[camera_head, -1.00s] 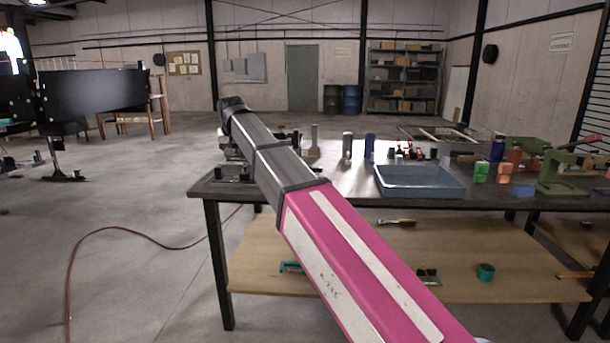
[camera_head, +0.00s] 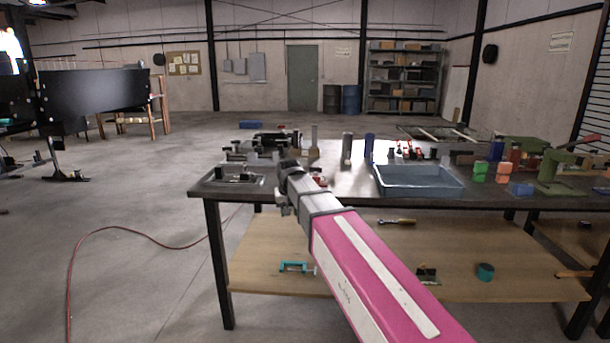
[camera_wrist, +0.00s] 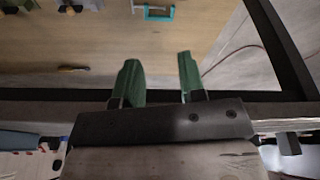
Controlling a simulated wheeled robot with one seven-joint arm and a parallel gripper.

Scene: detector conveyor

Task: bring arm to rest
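My arm, with its pink link, reaches up from the lower right of the head view to the front edge of the workbench (camera_head: 205,193). Its grey end lies near the front left of the bench top; the fingers cannot be made out there. In the wrist view my gripper (camera_wrist: 159,75) shows two green fingers standing well apart with nothing between them. Behind the fingers are the wooden lower shelf (camera_wrist: 105,45) and a strip of floor. The fingers touch nothing that I can see.
A blue-grey tray (camera_head: 420,190) stands on the bench, right of my arm. Cylinders, coloured blocks and a green press (camera_head: 555,170) stand on the bench too. A teal clamp (camera_head: 293,267) and a teal round part (camera_head: 486,271) lie on the shelf. Floor at left is open, crossed by a red hose (camera_head: 130,231).

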